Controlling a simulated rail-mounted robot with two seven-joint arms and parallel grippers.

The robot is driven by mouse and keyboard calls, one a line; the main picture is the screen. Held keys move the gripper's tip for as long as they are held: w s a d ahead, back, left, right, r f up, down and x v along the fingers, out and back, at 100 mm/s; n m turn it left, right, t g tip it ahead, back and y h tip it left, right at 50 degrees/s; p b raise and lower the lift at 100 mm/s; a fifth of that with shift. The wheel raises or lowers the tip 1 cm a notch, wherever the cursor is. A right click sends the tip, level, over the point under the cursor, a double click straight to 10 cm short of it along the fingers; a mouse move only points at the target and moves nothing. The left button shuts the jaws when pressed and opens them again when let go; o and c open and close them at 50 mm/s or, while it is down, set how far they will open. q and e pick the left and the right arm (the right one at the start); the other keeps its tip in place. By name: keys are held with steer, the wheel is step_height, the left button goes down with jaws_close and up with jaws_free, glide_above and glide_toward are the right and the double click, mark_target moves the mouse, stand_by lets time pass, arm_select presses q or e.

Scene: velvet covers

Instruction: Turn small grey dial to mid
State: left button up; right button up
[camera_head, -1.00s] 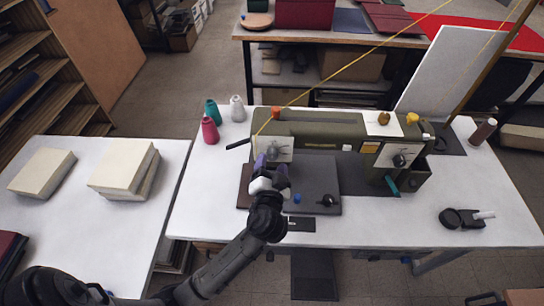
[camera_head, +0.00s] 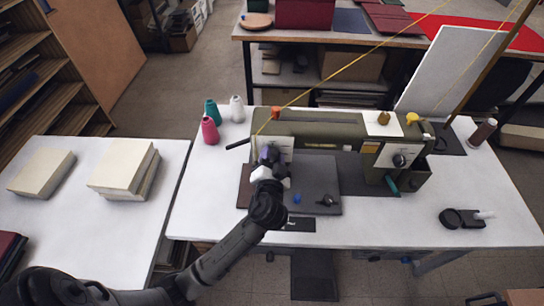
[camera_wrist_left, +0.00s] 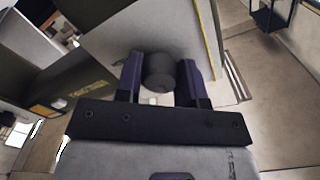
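The small grey dial (camera_wrist_left: 158,72) is a dark grey cylinder on a pale plate, seen in the left wrist view. My left gripper (camera_wrist_left: 160,80) has its purple fingers on either side of the dial, with no clear gap, and looks shut on it. In the head view my left gripper (camera_head: 270,157) is at the pale plate (camera_head: 282,143) on the left end of the olive sewing machine (camera_head: 320,130). It hides the dial there. The dial's pointer mark cannot be made out. My right gripper is not in view.
Another dial (camera_head: 399,160) is on the machine's right end. Thread cones (camera_head: 209,130) stand at the table's back left. A black round item (camera_head: 462,218) lies at the right. The white table's (camera_head: 215,205) front left is clear.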

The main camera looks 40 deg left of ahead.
arm_select(q)
steer(key=c, duration=0.4)
steer(key=shift+r+m+p, duration=0.15)
steer(key=shift+m+p, duration=0.35)
steer(key=shift+p, duration=0.2)
steer(key=shift+r+m+p, duration=0.1)
steer(key=shift+m+p, duration=1.1)
steer(key=m+p, duration=0.4)
steer(key=m, duration=0.1)
steer(key=shift+m+p, duration=1.25)
steer(key=shift+m, duration=0.45)
steer(key=shift+f, duration=0.2)
